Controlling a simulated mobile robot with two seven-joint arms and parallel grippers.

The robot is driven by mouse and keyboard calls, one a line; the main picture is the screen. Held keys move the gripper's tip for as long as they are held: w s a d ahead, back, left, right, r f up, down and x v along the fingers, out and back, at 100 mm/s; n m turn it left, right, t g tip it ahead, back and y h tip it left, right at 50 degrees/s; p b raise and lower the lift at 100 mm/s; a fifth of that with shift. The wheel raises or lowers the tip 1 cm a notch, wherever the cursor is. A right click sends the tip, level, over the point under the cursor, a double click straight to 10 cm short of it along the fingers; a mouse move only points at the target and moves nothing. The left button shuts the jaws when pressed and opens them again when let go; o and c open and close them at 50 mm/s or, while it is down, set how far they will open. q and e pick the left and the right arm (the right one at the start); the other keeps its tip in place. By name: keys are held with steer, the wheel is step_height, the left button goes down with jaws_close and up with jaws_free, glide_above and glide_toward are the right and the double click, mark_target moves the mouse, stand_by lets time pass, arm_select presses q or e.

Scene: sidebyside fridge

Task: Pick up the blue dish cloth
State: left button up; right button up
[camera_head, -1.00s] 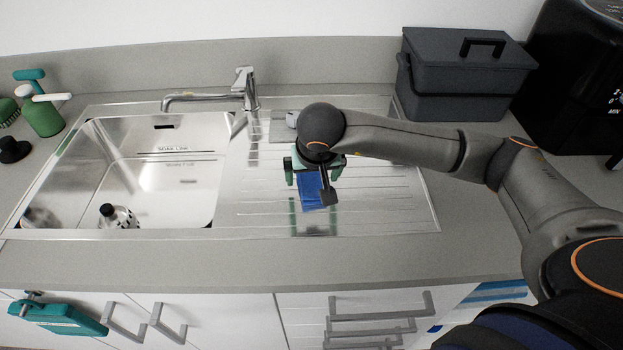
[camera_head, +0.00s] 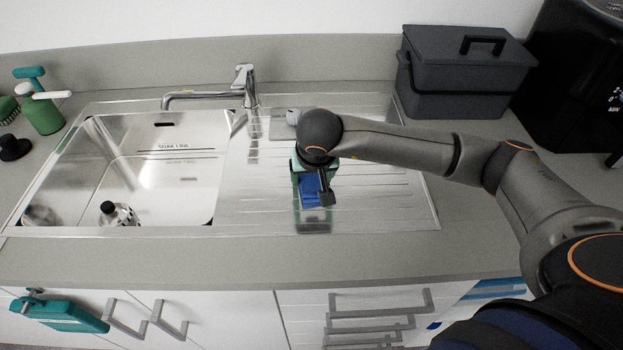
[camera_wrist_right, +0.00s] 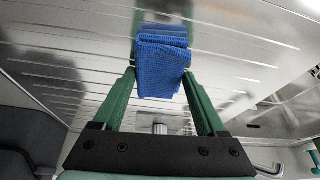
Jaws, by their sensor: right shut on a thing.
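The blue dish cloth (camera_head: 309,191) is a small folded blue piece over the ribbed steel drainboard (camera_head: 385,205), right of the sink basin. It also shows in the right wrist view (camera_wrist_right: 161,68), squeezed between the green fingers. My right gripper (camera_head: 314,178) points down and is shut on the cloth; in its wrist view the fingers (camera_wrist_right: 161,78) press on the cloth's two sides. I cannot tell whether the cloth still touches the drainboard. My arm hides part of the cloth in the head view. My left gripper is not in view.
The sink basin (camera_head: 170,195) holds a dark-capped bottle (camera_head: 117,213). The faucet (camera_head: 245,85) stands behind it. A grey lidded box (camera_head: 465,75) and a black appliance (camera_head: 575,80) stand at back right. Green cleaning things (camera_head: 43,115) stand at left. The front counter strip is clear.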

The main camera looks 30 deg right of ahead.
steer(key=shift+c, duration=1.3)
steer(key=shift+r, duration=0.1)
steer(key=shift+w+r, duration=0.1)
steer(key=shift+r, duration=0.45)
steer(key=s+a+r+b, duration=0.1)
steer(key=s+a+r, duration=0.8)
steer(key=a+r, duration=0.1)
steer(key=shift+a+r, duration=0.35)
steer(key=shift+r, duration=0.55)
steer(key=shift+s, duration=0.1)
